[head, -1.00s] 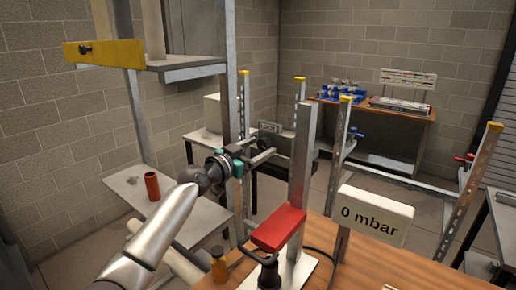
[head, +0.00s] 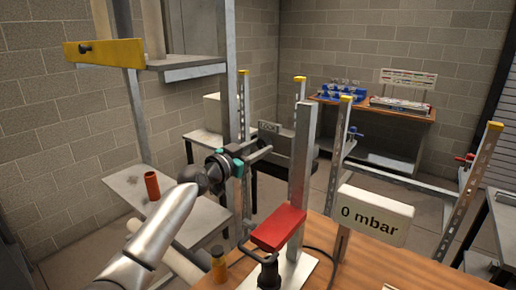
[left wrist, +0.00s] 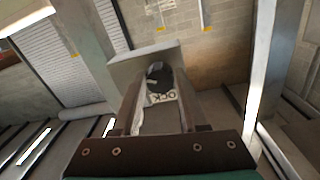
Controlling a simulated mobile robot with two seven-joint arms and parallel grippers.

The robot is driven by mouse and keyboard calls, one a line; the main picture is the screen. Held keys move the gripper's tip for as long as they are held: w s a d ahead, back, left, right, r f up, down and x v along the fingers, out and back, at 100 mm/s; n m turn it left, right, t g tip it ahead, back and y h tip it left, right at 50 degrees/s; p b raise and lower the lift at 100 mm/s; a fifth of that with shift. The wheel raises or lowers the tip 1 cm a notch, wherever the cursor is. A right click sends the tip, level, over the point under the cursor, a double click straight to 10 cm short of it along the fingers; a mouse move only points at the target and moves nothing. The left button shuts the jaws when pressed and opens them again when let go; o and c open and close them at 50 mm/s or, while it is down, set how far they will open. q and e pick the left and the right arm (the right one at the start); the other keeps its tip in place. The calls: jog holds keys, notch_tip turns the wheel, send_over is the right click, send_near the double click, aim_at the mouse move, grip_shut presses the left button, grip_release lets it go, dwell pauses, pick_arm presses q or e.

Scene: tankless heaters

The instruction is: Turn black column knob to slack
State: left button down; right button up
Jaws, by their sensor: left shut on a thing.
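In the left wrist view, the black knob (left wrist: 158,76) sits on a grey column, with a plate lettered "OCK" (left wrist: 163,97) just below it, partly cut off by a finger. My left gripper (left wrist: 157,88) reaches up to the knob, one finger on either side, and is shut on it. In the head view, my left gripper (head: 264,150) is by the column behind the bench, at the dark lettered plate (head: 269,127). The knob itself is too small and covered to make out there. My right gripper is in neither view.
A wooden bench (head: 330,262) in front carries a red-topped device (head: 279,228), a grey upright (head: 301,170) and a "0 mbar" display (head: 374,217). A steel rack post (head: 233,110) stands close beside my left wrist.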

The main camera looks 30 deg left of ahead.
pick_arm(q)
jog(key=shift+n, duration=0.4)
jog(key=n, duration=0.3)
jog(key=shift+d+n, duration=0.1)
jog(key=shift+n, duration=0.2)
jog(key=n+p, duration=0.1)
jog(key=n, duration=0.3)
jog(key=shift+d+n, duration=0.1)
jog(key=shift+n, duration=0.3)
jog(key=n+p, duration=0.1)
jog(key=n, duration=0.1)
jog(key=n+p, duration=0.1)
jog(key=n, duration=0.2)
jog(key=shift+d+r+n+t+y, duration=0.1)
jog(key=shift+r+n+t+y, duration=0.05)
jog(key=shift+n+t+y, duration=0.15)
jog(key=n+p, duration=0.2)
jog(key=n, duration=0.3)
jog(key=shift+n, duration=0.3)
jog(key=shift+c, duration=2.2)
grip_release()
